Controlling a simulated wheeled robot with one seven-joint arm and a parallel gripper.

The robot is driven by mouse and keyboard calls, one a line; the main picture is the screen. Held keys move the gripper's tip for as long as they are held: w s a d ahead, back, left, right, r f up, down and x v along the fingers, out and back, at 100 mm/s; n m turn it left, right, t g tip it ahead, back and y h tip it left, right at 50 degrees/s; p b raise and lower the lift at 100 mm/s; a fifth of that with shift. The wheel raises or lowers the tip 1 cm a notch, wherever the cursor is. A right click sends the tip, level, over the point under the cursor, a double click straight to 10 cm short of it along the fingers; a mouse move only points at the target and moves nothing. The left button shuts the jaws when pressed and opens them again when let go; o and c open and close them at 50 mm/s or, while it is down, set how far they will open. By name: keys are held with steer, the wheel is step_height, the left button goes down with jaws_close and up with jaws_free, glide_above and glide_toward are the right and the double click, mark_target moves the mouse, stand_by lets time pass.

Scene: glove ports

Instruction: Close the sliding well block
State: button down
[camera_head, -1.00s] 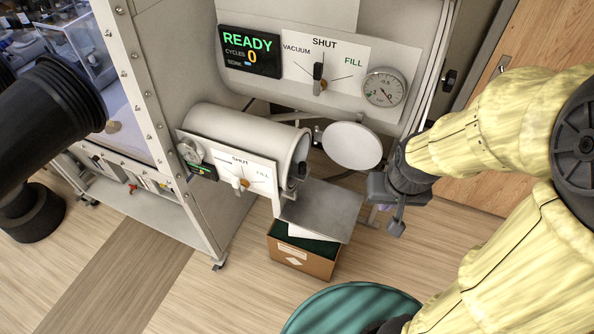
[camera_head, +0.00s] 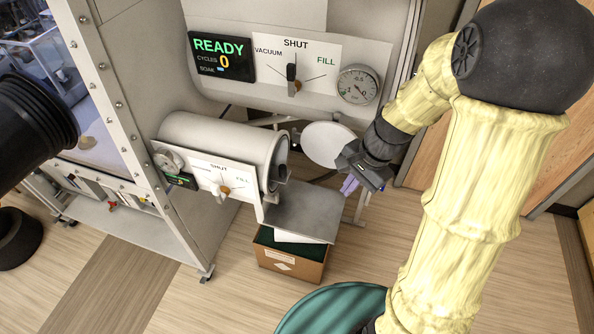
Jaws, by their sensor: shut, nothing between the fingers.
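No part clearly recognisable as a well block shows. A flat grey tray (camera_head: 303,212) sticks out below the open front end of a small horizontal cylinder (camera_head: 225,142) on the cabinet's side. A round white door (camera_head: 329,145) stands swung out to the right of that opening. My gripper (camera_head: 366,172) is shut and empty, just right of the door and to the right of and above the tray in the picture. I cannot tell whether it touches the door. Its fingertips are small and partly hidden.
A panel reading READY (camera_head: 222,56) and a dial gauge (camera_head: 357,85) sit above. A lever panel (camera_head: 217,177) fronts the cylinder. A cardboard box (camera_head: 288,262) stands below the tray. A teal round top (camera_head: 335,308) is near the bottom. A purple item (camera_head: 350,186) shows behind my gripper.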

steer(key=w+f+m+t+y, duration=0.1)
steer(key=w+m+y, duration=0.5)
steer(key=w+m, duration=0.4)
steer(key=shift+w+a+f+b, duration=0.2)
steer(key=shift+a+f+b, duration=0.05)
steer(key=shift+f+b, duration=0.2)
steer(key=p, duration=0.2)
glide_toward(287, 174)
step_height(287, 174, down, 3)
steer(key=s, duration=0.1)
steer(key=a, duration=0.1)
steer(key=a+p, duration=0.1)
steer(key=a, duration=0.1)
steer(key=w+a+f+p, duration=0.1)
steer(key=shift+a, duration=0.2)
steer(key=shift+w, duration=0.1)
